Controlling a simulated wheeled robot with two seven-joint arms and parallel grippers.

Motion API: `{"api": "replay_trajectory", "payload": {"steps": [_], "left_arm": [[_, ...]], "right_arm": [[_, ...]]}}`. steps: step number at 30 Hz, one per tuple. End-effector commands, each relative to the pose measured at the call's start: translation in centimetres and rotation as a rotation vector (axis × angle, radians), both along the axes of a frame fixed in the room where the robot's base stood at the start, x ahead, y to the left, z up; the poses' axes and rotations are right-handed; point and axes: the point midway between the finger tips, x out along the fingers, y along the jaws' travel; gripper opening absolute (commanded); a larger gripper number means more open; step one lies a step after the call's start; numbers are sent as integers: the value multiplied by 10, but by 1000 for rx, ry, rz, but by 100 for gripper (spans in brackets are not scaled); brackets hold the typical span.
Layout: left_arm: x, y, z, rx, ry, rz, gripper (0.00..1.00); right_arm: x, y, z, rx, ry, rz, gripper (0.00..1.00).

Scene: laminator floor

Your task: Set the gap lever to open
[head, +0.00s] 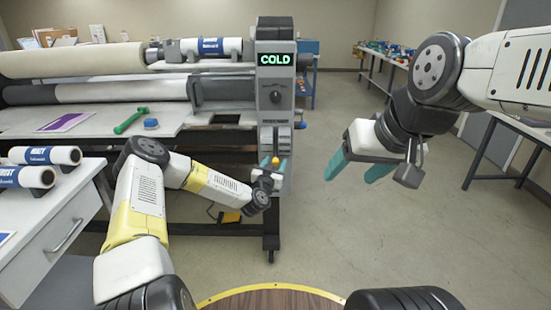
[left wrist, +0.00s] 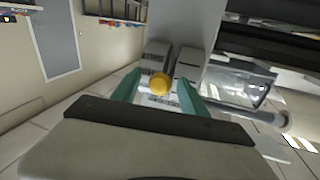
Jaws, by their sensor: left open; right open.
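The laminator's end cabinet (head: 274,95) stands in the middle of the head view, with a display reading COLD. The gap lever's yellow knob (head: 276,161) shows low on the cabinet's front, and it also shows in the left wrist view (left wrist: 159,84). My left gripper (head: 273,168) is at the knob. In the left wrist view its teal fingers (left wrist: 160,95) are open on either side of the knob, with gaps between. The lever's shaft is mostly hidden. My right gripper (head: 360,170) is open and empty, hanging over bare floor at the right.
The laminator bed (head: 95,122) holds a green tool (head: 131,121), a blue round item (head: 151,124) and a purple sheet (head: 65,122). A white drawer cabinet (head: 55,235) with film rolls stands at the left. A yellow foot pedal (head: 229,217) lies below.

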Motion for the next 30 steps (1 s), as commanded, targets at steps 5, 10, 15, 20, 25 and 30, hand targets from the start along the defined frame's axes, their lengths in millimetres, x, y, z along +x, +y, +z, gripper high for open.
{"api": "replay_trajectory", "payload": {"steps": [5, 10, 15, 20, 25, 30], "left_arm": [[7, -2, 0, -1, 0, 0, 52], [7, -2, 0, -1, 0, -1, 52], [7, -2, 0, -1, 0, -1, 22], [7, -2, 0, -1, 0, -1, 0], [7, -2, 0, -1, 0, -1, 0], [7, -2, 0, -1, 0, -1, 0]], "right_arm": [[0, 0, 0, 0, 0, 0, 65], [0, 0, 0, 0, 0, 0, 65], [0, 0, 0, 0, 0, 0, 65], [0, 0, 0, 0, 0, 0, 65], [0, 0, 0, 0, 0, 0, 65], [0, 0, 0, 0, 0, 0, 65]]}}
